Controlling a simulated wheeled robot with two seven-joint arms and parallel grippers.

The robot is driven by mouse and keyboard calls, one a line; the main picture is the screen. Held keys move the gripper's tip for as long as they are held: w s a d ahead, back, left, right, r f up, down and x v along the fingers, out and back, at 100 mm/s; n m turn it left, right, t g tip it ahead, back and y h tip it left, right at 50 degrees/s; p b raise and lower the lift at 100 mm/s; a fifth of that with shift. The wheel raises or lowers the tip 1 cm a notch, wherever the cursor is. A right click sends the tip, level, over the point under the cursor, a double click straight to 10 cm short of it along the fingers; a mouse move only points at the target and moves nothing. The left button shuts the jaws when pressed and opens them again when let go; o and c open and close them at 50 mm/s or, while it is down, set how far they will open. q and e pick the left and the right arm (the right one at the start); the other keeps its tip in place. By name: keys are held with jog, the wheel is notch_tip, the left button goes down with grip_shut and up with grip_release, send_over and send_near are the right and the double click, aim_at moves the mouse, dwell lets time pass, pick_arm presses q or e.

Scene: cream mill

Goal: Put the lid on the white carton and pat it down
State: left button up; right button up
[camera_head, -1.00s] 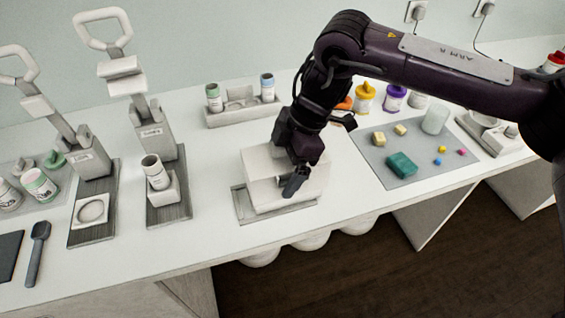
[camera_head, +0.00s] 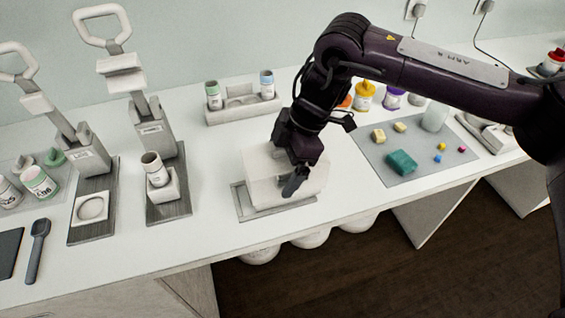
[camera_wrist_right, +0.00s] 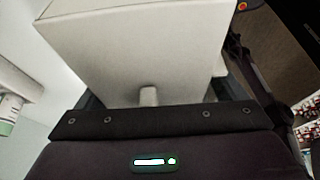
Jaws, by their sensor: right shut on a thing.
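The white carton (camera_head: 262,193) stands on a grey tray (camera_head: 247,213) near the front edge of the bench. The white lid (camera_head: 258,160) is over the carton, and the two look almost like one block. I cannot tell whether the lid is fully seated. My right gripper (camera_head: 292,183) reaches down from above and is shut on the lid, covering its right part. In the right wrist view the pale lid (camera_wrist_right: 140,45) fills the space before the gripper, with a small nub at its near edge. My left gripper is not in view.
A white rack (camera_head: 243,108) with two small jars stands behind the carton. Two lever presses (camera_head: 152,130) stand to the left. A grey mat (camera_head: 380,155) with coloured blocks lies to the right. Bare bench shows between the presses and the tray.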

aim_at(277, 151)
jog(key=shift+f, duration=0.35)
jog(key=shift+c, duration=0.4)
jog(key=o, duration=0.8)
jog(key=shift+c, duration=0.2)
jog(key=shift+r, duration=0.2)
jog(key=shift+r+p, duration=2.95)
jog(key=shift+r, duration=0.45)
